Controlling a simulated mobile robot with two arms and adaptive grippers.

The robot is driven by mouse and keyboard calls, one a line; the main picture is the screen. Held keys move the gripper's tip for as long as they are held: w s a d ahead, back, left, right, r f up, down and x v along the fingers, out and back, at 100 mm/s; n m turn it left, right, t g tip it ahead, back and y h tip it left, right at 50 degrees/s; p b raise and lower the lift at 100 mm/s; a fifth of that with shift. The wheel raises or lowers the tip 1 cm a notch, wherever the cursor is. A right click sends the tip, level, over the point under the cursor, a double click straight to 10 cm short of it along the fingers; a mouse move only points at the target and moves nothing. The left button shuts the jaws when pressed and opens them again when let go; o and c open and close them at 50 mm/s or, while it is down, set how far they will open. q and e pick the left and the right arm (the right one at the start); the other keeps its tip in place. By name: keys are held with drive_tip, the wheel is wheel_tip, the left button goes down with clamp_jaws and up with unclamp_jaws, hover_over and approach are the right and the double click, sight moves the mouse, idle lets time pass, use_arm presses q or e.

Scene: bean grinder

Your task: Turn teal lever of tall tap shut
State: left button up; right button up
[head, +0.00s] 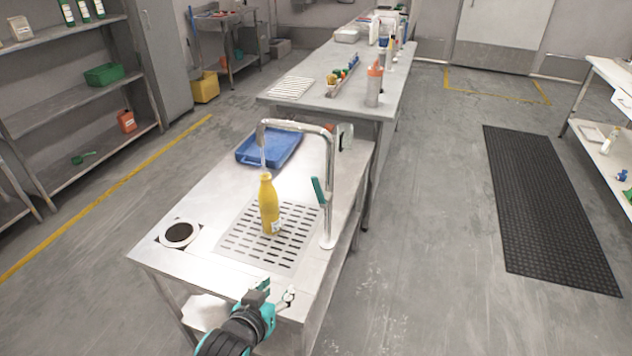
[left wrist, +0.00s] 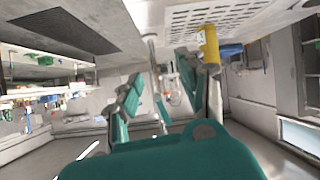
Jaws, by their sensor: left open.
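The tall tap (head: 329,170) is a chrome, hooked pipe standing at the right edge of the steel counter. Its teal lever (head: 319,191) sits on the upright, tilted up and to the left. A thin pale stream seems to hang from the spout above a yellow bottle (head: 268,208), which stands on the slotted drain plate (head: 240,240). My left gripper (head: 277,291) is open and empty at the counter's near end, apart from the tap. In the upside-down left wrist view, the teal lever (left wrist: 161,109) shows between the open fingers, farther off, and the yellow bottle (left wrist: 208,44) is beside them.
A blue tray (head: 284,150) lies behind the tap on the counter. A round dark-centred opening (head: 179,234) is at the counter's left. A second table (head: 345,110) with bottles stands behind. The floor right of the counter is clear up to a black mat (head: 545,205).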

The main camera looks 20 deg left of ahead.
sight(316, 187)
use_arm(q)
drive_tip(key=w+r+n+t, duration=0.1)
drive_tip(key=w+r+t, duration=0.55)
drive_tip(key=r, duration=0.45)
drive_tip(key=shift+g+h, duration=0.25)
drive_tip(key=shift+h, duration=0.15)
drive_tip(key=w, duration=0.5)
drive_tip(key=w+d+p, duration=0.1)
drive_tip(key=w, duration=0.5)
drive_tip(key=w+p, duration=0.1)
drive_tip(key=w, duration=0.5)
drive_tip(key=shift+w+d+f, duration=0.15)
drive_tip(key=shift+w+f, duration=0.05)
drive_tip(key=shift+w, duration=0.05)
clamp_jaws()
drive_tip(key=shift+w+f, duration=0.2)
drive_tip(key=shift+f, duration=0.15)
